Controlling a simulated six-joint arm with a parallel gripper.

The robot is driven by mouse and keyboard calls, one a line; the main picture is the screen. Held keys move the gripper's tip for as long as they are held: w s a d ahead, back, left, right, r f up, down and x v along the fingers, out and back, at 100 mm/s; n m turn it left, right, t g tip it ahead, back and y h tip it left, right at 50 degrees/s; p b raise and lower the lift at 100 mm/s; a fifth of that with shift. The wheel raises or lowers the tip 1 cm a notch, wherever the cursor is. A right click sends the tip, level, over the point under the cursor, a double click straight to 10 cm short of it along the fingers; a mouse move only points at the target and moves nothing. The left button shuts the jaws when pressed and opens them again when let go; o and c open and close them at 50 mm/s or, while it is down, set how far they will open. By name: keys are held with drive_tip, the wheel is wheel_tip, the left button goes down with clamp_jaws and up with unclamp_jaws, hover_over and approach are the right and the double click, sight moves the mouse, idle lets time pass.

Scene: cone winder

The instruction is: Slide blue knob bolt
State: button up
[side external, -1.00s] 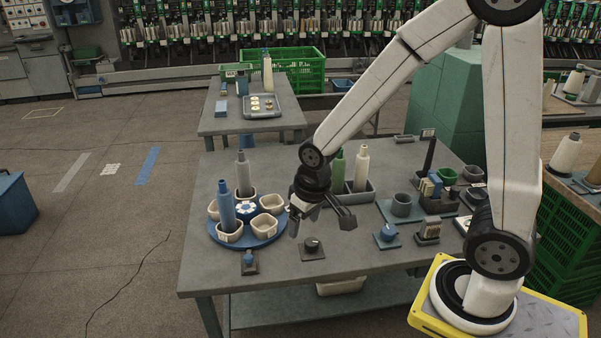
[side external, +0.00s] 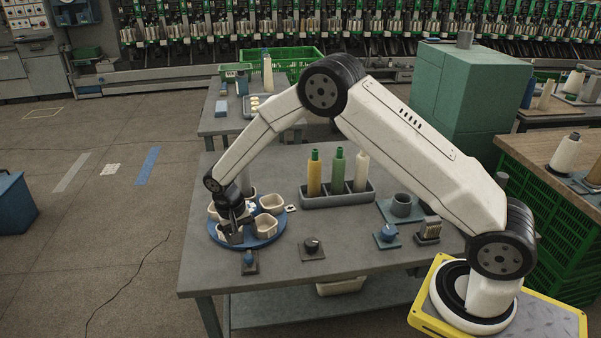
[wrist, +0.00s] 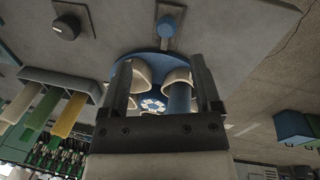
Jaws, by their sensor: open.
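The blue knob bolt (side external: 249,259) stands on a small dark plate at the table's front left edge. The gripper hides part of the turntable.
The blue turntable (side external: 271,240) carries several cream cups and a blue bobbin (wrist: 180,97), close to my fingers. A black dial (side external: 312,246) is right of the bolt; a blue rotary knob (side external: 387,233) is farther right. A grey rack (side external: 345,197) holds three bobbins.

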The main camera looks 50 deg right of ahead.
sight(246, 256)
drive_tip(key=shift+w+a+f+m, duration=0.15)
drive_tip(key=shift+w+f, duration=0.15)
drive_tip(key=shift+f, duration=0.2)
drive_tip(key=shift+w+f+m, duration=0.15)
drive_tip(key=shift+w+f, duration=0.1)
drive_tip(key=shift+f, duration=0.2)
drive_tip(key=shift+s+d+f, duration=0.15)
drive_tip(key=shift+d+f, duration=0.05)
drive_tip(key=shift+f, duration=1.05)
drive_tip(key=shift+s+d+f, duration=0.1)
drive_tip(key=shift+d+f, duration=0.1)
drive_tip(key=shift+f, duration=1.1)
drive_tip(key=shift+s+d+f, duration=0.15)
drive_tip(key=shift+d+f, duration=0.05)
drive_tip(key=shift+f, duration=1.05)
clamp_jaws()
